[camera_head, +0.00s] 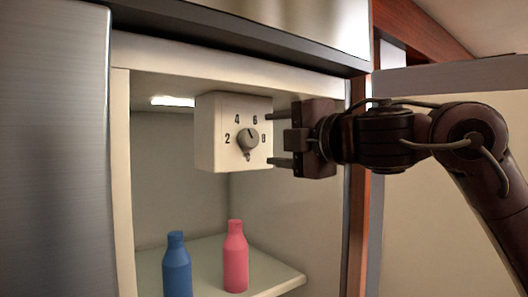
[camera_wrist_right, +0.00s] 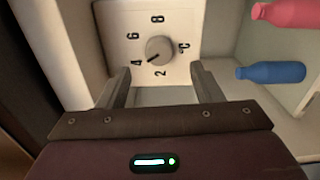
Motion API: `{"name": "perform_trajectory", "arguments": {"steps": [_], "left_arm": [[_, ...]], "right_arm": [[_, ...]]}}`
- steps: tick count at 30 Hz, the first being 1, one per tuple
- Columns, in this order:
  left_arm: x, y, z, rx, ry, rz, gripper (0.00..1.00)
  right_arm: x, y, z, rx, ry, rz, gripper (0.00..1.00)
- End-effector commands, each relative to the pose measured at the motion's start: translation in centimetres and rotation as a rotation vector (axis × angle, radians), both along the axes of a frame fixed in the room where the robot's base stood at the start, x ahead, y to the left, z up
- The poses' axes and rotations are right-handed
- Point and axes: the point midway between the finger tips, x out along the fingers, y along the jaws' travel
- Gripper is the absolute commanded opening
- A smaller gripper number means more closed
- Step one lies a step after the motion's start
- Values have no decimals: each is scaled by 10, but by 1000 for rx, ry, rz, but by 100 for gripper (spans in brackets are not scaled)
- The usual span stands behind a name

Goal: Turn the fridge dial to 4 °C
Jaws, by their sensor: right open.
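The fridge dial (camera_head: 248,140) is a round grey knob on the front of a white box (camera_head: 205,150) under the fridge ceiling. The numbers 2, 4, 6 and 8 run around it, with °C below. The dial also shows in the wrist view (camera_wrist_right: 159,49). My right gripper (camera_head: 277,139) is open and empty, just right of the box in the head view. In the wrist view its fingers (camera_wrist_right: 160,80) are apart, short of the dial. My left gripper is not in view.
A blue bottle (camera_head: 177,268) and a pink bottle (camera_head: 235,258) stand on the shelf (camera_head: 268,278) below the box. A grey panel (camera_head: 55,150) is at the left. The fridge's right side edge (camera_head: 357,210) runs beneath my right arm.

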Motion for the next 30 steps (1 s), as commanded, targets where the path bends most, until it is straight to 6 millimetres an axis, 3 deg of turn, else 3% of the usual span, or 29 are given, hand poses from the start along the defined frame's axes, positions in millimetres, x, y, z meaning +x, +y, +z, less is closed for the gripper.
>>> {"name": "perform_trajectory", "arguments": {"steps": [6, 21, 23, 26, 30], "left_arm": [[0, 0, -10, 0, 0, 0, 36], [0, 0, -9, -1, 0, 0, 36], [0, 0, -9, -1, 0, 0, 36], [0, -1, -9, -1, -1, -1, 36], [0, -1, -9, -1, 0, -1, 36]], "right_arm": [[-15, -10, -1, 1, 1, 1, 59], [-13, -9, -5, 5, 7, 1, 59], [-8, -6, -15, 17, 20, 1, 59], [6, 1, -47, 63, 58, -4, 59], [26, 9, -113, 177, 150, -37, 59]]}}
